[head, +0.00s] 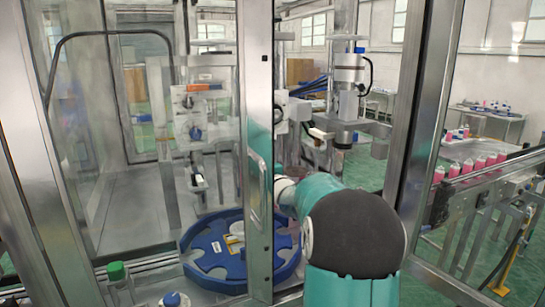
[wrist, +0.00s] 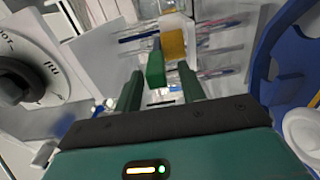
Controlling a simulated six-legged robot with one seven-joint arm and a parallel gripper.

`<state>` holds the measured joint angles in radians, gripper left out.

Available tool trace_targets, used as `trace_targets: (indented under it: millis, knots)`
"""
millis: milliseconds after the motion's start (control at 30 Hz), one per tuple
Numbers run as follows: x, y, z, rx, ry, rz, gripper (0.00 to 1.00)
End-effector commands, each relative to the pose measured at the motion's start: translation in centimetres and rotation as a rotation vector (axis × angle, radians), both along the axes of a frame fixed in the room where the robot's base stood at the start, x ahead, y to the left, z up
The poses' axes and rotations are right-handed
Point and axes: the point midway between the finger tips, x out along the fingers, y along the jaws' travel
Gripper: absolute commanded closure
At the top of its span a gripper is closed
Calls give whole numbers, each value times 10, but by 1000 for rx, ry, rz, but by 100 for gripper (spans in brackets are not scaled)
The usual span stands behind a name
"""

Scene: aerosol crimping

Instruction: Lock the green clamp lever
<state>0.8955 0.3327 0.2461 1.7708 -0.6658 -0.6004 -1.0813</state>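The green clamp lever (wrist: 156,68) shows in the wrist view as a small upright green block, beside a yellow-brown block (wrist: 173,44) on a pale mount. My gripper (wrist: 161,78) has its two dark green fingers apart, one on each side of the lever's lower end in the picture. I see gaps beside the lever, and I cannot tell whether either finger touches it. In the head view my arm reaches into the machine past the door frame; my gripper and the lever cannot be made out there.
A blue round plate with cutouts (head: 212,262) sits inside the machine. A black dial on a white face (wrist: 22,82) is at left in the wrist view. A metal door frame (head: 258,150) stands close to my arm. Pink bottles (head: 480,163) line a conveyor at right.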

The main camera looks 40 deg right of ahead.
Motion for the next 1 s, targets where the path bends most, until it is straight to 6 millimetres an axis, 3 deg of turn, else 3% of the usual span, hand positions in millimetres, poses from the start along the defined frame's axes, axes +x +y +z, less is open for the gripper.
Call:
trace_targets:
  millis: [433, 1000]
  knots:
    - [-3, -1, 0, 0, 0, -2, 60]
    - [-51, 15, 0, 0, 1, -2, 60]
